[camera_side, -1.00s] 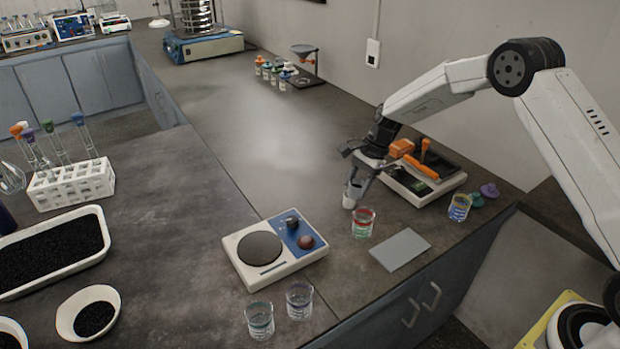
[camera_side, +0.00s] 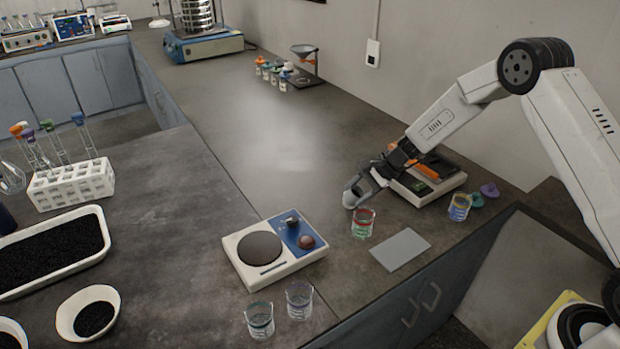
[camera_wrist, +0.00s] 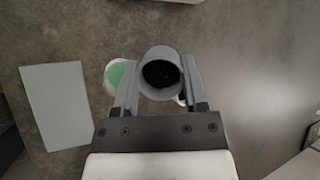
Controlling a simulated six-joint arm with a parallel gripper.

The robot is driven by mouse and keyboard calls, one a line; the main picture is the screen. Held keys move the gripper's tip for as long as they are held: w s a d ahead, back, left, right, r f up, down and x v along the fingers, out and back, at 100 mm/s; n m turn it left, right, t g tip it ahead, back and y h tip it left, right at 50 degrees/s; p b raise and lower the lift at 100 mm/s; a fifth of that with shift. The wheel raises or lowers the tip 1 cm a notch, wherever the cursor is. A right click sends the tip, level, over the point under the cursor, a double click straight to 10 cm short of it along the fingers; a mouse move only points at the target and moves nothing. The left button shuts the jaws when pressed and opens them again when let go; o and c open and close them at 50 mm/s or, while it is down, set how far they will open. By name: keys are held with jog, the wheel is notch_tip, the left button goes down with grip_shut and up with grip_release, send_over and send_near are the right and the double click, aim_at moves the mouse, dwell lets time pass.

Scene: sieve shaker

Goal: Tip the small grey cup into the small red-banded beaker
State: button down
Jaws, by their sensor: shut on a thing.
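My gripper (camera_side: 362,187) is shut on the small grey cup (camera_side: 350,199), just behind and left of the red-banded beaker (camera_side: 363,224). In the wrist view, the cup (camera_wrist: 158,90) sits between my fingers (camera_wrist: 160,88) with its mouth towards the camera, and dark grains show inside. The beaker (camera_wrist: 112,84) shows there just left of the cup, partly hidden by the cup and a finger, with green inside. The beaker stands upright on the bench. The side view is too small to tell the cup's exact tilt.
A grey flat plate (camera_side: 400,250) lies in front of the beaker. A balance (camera_side: 262,270) and two more beakers (camera_side: 299,301) are at front left. The bench behind the balance is clear.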

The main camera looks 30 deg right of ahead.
jog(key=shift+s+d+r+n+t+y, duration=0.15)
jog(key=shift+t+y, duration=0.2)
jog(key=shift+t, duration=0.2)
jog(key=shift+a+n+t+y, duration=0.1)
jog(key=shift+n+t+y, duration=0.1)
jog(key=shift+t+y, duration=0.25)
jog(key=shift+s+d+r+n+t+y, duration=0.15)
jog(key=shift+t+y, duration=0.15)
jog(key=shift+t, duration=0.3)
jog(key=shift+t+y, duration=0.6)
jog(key=shift+t, duration=0.1)
jog(key=shift+r+n+t+y, duration=0.1)
jog(key=shift+n+t+y, duration=0.2)
dwell(0.3)
jog(key=shift+s+t+y, duration=0.1)
jog(key=shift+t+y, duration=0.3)
jog(key=shift+t, duration=0.1)
jog(key=shift+s+d+n+t+y, duration=0.1)
jog(key=shift+n+t+y, duration=0.3)
jog(key=shift+y, duration=0.1)
